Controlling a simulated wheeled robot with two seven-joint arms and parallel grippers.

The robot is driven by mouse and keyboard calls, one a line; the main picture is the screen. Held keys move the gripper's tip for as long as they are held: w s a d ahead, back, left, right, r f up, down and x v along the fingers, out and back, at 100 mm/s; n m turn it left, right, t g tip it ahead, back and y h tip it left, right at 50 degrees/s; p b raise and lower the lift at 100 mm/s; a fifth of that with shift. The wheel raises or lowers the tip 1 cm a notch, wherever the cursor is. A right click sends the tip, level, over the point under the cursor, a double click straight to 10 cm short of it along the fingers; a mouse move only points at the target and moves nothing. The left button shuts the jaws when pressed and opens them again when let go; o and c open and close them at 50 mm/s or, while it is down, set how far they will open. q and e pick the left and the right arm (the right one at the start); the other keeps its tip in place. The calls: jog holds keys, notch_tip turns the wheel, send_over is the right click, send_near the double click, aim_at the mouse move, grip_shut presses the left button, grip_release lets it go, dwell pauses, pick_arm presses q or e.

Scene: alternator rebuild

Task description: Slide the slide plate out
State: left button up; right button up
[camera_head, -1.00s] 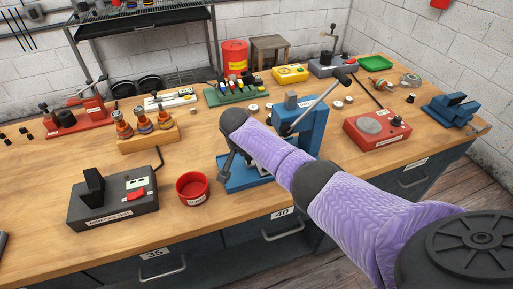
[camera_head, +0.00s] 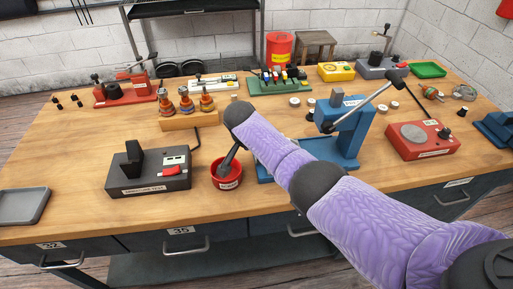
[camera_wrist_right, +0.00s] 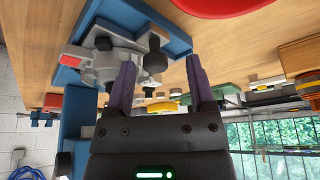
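A blue arbor press (camera_head: 350,130) with a long grey lever stands on the bench right of my right arm. In the right wrist view, its blue base (camera_wrist_right: 172,38) carries a grey metal part (camera_wrist_right: 112,65) with a black knob (camera_wrist_right: 154,58). This may be the slide plate; I cannot tell for sure. My right gripper (camera_wrist_right: 160,64) is open, its purple fingers apart. The knob appears between the fingertips, but no contact shows. My left gripper is not in view.
A black tester box (camera_head: 148,172) stands left of the red bowl, and a grey tray (camera_head: 22,206) at the far left. A red device (camera_head: 420,142) stands right of the press. Stacked parts (camera_head: 186,108) stand on a wooden block behind. The bench's front left is mostly clear.

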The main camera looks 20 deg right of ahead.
jog(key=p+v, duration=0.5)
jog(key=v, duration=0.4)
jog(key=shift+r, duration=0.4)
jog(key=shift+s+a, duration=0.15)
